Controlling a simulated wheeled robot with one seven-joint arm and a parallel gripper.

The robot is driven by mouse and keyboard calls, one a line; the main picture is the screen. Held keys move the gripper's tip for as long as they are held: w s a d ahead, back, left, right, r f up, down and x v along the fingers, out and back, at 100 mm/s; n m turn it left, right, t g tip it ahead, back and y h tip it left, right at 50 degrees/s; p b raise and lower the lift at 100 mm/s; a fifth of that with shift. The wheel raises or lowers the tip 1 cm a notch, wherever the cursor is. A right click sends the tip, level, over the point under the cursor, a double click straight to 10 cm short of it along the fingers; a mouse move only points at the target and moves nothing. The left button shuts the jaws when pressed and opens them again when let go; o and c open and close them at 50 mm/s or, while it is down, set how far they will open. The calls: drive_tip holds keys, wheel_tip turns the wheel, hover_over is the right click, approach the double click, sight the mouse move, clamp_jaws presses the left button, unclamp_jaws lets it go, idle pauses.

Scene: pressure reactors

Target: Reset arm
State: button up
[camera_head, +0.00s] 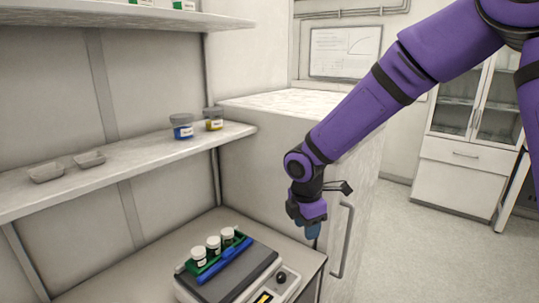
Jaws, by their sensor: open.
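My purple arm reaches in from the upper right of the head view. My gripper (309,226) hangs at its end, pointing down, in front of the white cabinet side and to the right of the bench device. The fingers are small and partly hidden by the wrist, and nothing shows held in them. The gripper is apart from the vials on the device.
A grey bench device (232,283) bears a green rack with several white-capped vials (213,245). A shelf (120,165) above holds blue (182,127) and yellow (214,119) jars and two trays. A cabinet handle (343,240) is close to my gripper. Floor (430,260) is clear at right.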

drive_tip(key=s+d+r+m+t+h, duration=0.1)
drive_tip(key=s+d+r+m, duration=0.45)
drive_tip(key=d+r, duration=0.2)
drive_tip(key=s+d+r+m+t, duration=0.1)
drive_tip(key=s+d+r+m, duration=0.45)
drive_tip(key=r, duration=0.25)
drive_tip(key=s+d+r+m+t+y, duration=0.1)
drive_tip(key=s+d+r+m, duration=0.1)
drive_tip(key=s+d+m, duration=0.2)
drive_tip(key=s+d+r+m+t+y, duration=0.1)
drive_tip(key=s+d+r+m, duration=0.2)
drive_tip(key=s+m, duration=0.4)
drive_tip(key=shift+s+d+r+m, duration=0.3)
drive_tip(key=shift+s+d, duration=0.2)
drive_tip(key=shift+s, duration=1.3)
